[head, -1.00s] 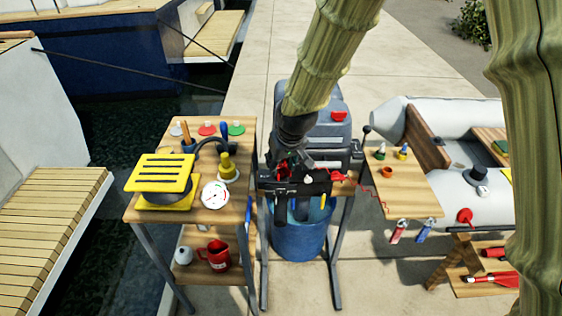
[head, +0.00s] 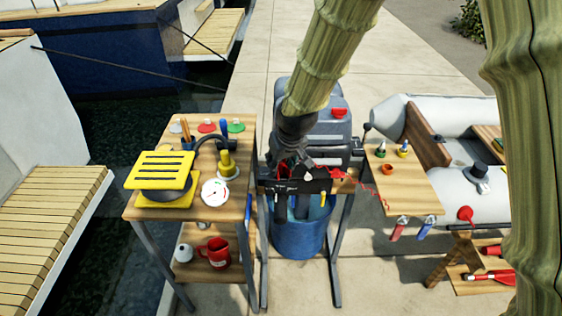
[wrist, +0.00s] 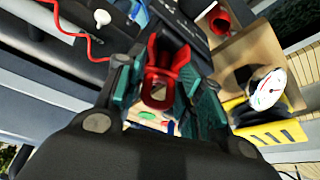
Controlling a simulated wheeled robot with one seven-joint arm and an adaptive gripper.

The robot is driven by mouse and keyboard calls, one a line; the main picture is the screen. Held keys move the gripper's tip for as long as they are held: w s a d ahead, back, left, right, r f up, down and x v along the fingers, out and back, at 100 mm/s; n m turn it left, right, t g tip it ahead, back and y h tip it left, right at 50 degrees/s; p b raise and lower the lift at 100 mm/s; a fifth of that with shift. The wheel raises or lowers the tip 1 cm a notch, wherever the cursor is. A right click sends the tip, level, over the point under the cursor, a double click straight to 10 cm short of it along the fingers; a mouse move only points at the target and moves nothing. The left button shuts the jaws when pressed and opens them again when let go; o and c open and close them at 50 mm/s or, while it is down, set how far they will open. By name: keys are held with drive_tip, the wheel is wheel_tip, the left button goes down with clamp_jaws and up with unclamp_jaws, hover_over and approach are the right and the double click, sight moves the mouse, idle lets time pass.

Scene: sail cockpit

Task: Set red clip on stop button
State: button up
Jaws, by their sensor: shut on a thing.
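The red clip (wrist: 165,72) is a looped red piece between the fingers of my gripper (wrist: 170,95) in the wrist view. My gripper is shut on it. In the head view my gripper (head: 286,176) is at the left side of the dark outboard motor bracket, with a bit of red between its fingers. A red cord (head: 365,187) runs from near the bracket towards the right-hand wooden board. I cannot make out the stop button for certain; it may be hidden by my gripper or the motor.
A white knob (wrist: 102,17) sits close to the cord. The left table (head: 190,212) carries a yellow press (head: 160,172), a gauge (head: 215,192) and coloured discs. A blue bucket (head: 300,240) stands under the motor. A wooden board (head: 405,190) and an inflatable boat are on the right.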

drive_tip(key=shift+f, duration=0.1)
drive_tip(key=o, duration=0.6)
drive_tip(key=shift+p+v, duration=4.05)
drive_tip(key=shift+v, duration=1.5)
